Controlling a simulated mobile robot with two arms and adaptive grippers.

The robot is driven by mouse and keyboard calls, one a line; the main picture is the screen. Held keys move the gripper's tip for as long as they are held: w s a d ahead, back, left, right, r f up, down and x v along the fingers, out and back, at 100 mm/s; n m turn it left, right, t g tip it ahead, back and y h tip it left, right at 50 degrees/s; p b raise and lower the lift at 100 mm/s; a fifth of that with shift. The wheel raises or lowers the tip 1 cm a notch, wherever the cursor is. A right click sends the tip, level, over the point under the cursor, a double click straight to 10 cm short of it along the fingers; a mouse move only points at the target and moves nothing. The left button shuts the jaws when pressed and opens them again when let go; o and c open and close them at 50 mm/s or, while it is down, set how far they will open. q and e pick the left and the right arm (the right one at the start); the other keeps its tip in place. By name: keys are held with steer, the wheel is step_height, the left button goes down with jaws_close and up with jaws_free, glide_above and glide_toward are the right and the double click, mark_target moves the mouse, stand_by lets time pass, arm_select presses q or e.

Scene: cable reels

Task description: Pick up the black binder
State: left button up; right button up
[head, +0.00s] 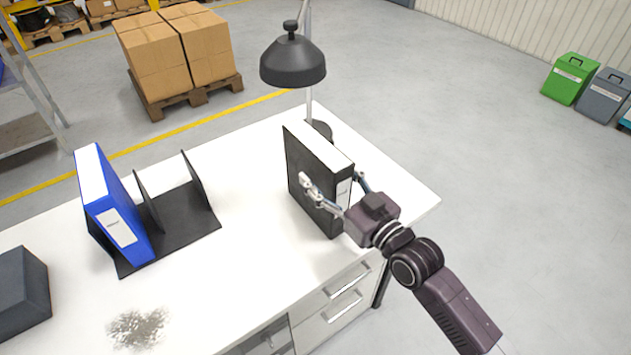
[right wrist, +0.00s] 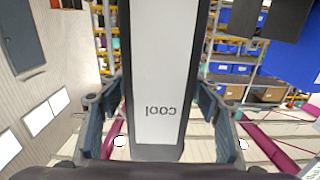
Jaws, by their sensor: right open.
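The black binder (head: 309,178) stands upright on the white table, its white label facing my right arm in the head view. My right gripper (head: 334,184) is at its near end, with one finger on each side of it. In the right wrist view the binder's spine (right wrist: 164,60) with its pale label fills the middle, between the two open fingers (right wrist: 160,115). Small gaps show beside the spine, so the fingers look apart from it. My left gripper is not in view.
A blue binder (head: 121,222) stands in a black rack (head: 189,224) to the left. A lamp (head: 293,66) rises behind the black binder. A dark box (head: 22,290) sits at the table's left. The white tabletop (head: 245,225) between rack and black binder is clear.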

steer(key=b+x, duration=0.1)
steer(key=x, duration=0.3)
steer(key=shift+d+r, duration=0.15)
jaws_close()
steer(key=shift+r, duration=0.15)
stand_by(0.3)
